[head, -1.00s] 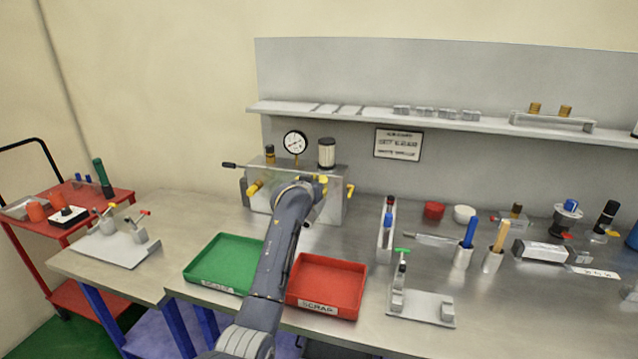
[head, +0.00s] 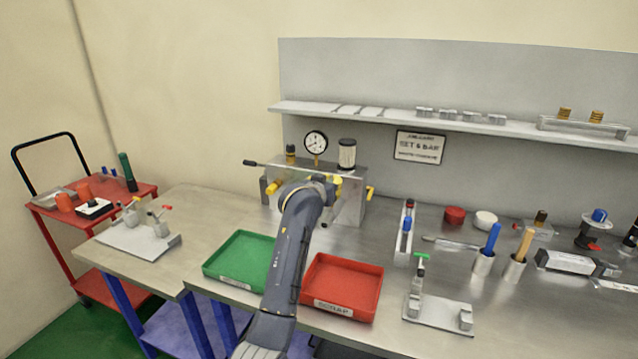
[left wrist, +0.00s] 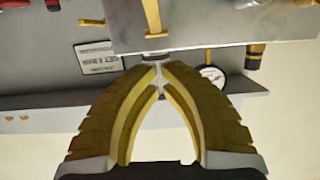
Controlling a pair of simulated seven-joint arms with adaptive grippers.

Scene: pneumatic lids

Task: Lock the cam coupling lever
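I cannot tell which part is the cam coupling lever. A thin rod with a black end (head: 250,163) runs across the top of the box. In the left wrist view a yellow lever (left wrist: 152,16) lies against the grey box face (left wrist: 205,30). No held thing shows. My right gripper is out of view.
A gauge (head: 316,143) and a filter (head: 347,154) stand up from the box. Green (head: 212,265) and red (head: 375,300) trays lie in front, below my left arm. A clamp fixture (head: 440,313) and tools stand to the right. A red cart (head: 75,230) is at far left.

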